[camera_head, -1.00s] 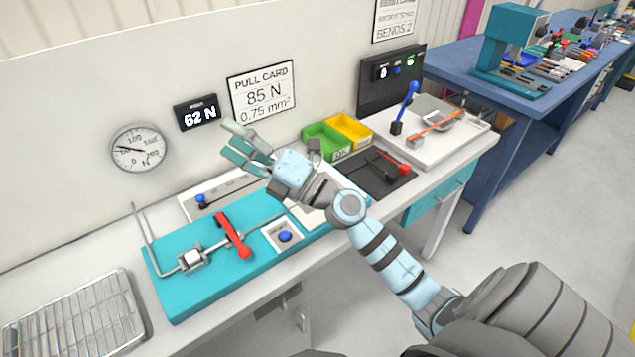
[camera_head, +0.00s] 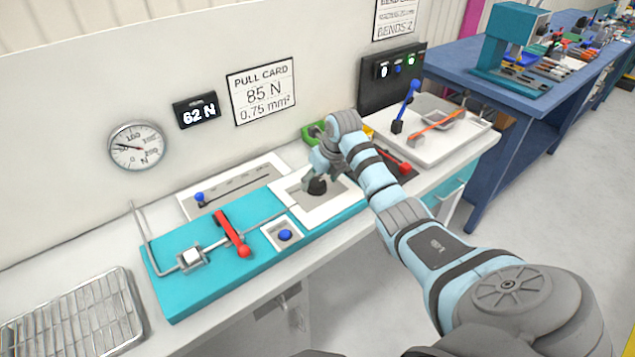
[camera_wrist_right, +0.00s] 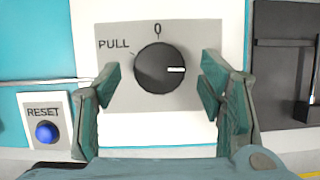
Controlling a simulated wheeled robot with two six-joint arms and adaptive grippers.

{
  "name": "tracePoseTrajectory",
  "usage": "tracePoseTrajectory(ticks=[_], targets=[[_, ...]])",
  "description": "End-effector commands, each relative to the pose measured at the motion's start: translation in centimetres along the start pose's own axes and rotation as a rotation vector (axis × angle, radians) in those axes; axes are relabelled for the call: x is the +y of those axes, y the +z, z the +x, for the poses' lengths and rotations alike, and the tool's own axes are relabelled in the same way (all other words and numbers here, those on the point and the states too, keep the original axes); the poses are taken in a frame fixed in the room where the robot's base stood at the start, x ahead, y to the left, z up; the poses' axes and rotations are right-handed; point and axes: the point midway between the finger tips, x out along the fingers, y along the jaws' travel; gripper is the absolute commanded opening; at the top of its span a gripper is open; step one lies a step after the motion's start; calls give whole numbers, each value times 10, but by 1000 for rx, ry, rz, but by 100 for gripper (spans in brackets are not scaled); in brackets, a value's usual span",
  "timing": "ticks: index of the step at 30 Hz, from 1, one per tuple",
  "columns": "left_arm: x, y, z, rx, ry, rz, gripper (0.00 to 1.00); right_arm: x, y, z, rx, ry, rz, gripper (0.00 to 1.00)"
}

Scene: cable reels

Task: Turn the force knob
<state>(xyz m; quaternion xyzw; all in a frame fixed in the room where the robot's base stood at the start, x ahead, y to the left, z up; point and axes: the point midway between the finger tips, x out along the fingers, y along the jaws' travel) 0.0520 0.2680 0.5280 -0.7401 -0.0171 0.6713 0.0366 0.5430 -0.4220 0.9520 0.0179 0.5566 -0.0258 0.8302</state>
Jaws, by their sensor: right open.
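The force knob (camera_wrist_right: 161,68) is a round black dial on a grey plate marked PULL and 0. Its white mark points right in the right wrist view. In the head view the knob (camera_head: 317,187) shows as a dark disc below my right gripper (camera_head: 315,173). In the right wrist view my right gripper (camera_wrist_right: 161,80) is open, one finger on each side of the knob, apart from it. The digital display (camera_head: 198,111) reads 62 N. The pull card (camera_head: 261,90) reads 85 N, 0.75 mm². My left gripper is out of view.
A blue RESET button (camera_wrist_right: 47,132) sits left of the knob. A red lever (camera_head: 233,235) stands on the teal base (camera_head: 190,290). A round gauge (camera_head: 137,146) is on the wall. Green and yellow bins are partly hidden behind my right arm. A wire rack (camera_head: 75,318) lies at left.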

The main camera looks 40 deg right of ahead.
Motion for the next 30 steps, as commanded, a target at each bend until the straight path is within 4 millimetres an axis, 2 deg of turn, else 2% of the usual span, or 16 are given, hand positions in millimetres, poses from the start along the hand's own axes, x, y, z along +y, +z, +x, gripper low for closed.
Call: tracePoseTrajectory(ticks=[4, 12, 21, 27, 30], targets=[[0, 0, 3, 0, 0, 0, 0, 0, 0, 14, -1, -1, -1, 63], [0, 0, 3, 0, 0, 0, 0, 0, 0, 15, -1, -1, -1, 63], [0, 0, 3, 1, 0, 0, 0, 0, 0, 15, -1, -1, -1, 15], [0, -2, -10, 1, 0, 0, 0, 1, 1, 12, 0, -43, 102, 15], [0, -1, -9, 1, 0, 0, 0, 1, 0, 14, -1, -52, 126, 15]])
